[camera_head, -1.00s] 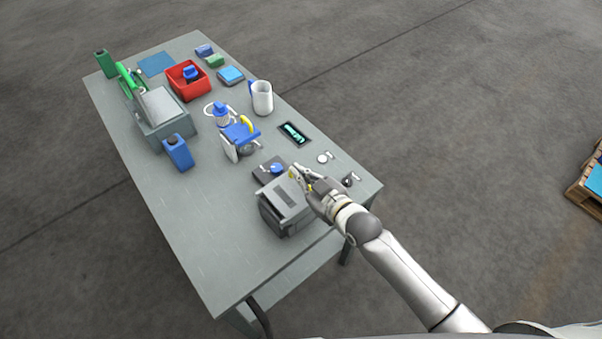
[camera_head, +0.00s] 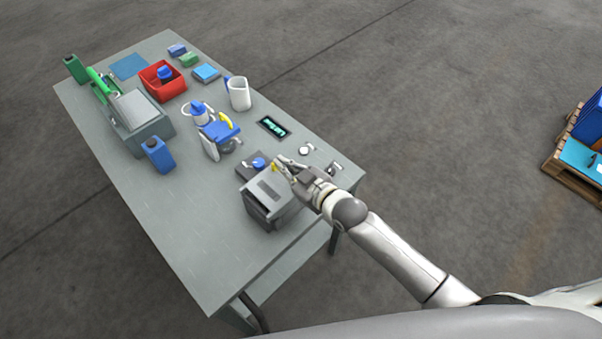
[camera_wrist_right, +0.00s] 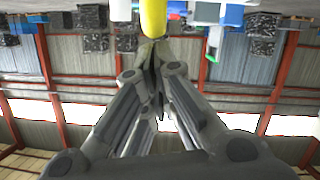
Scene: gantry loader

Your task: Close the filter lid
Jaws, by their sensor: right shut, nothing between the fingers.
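A grey box (camera_head: 265,213) stands near the table's front right corner. Its grey lid (camera_head: 262,190), with a darker patch, lies over the top and looks down; I cannot tell if it is fully seated. My right gripper (camera_head: 279,164) is shut and empty at the box's far right edge. A small yellow part (camera_head: 274,168) is at its fingertips. In the right wrist view, the shut fingers (camera_wrist_right: 154,50) point at a yellow piece (camera_wrist_right: 153,18); contact is unclear. My left gripper is out of view.
Beyond the box lie a dark plate with a blue knob (camera_head: 258,163), a lit display (camera_head: 273,126) and a blue device (camera_head: 219,130). A white jug (camera_head: 239,94), red bin (camera_head: 162,82), blue bottle (camera_head: 158,156) and another grey box (camera_head: 143,128) stand farther back. The front left tabletop is clear.

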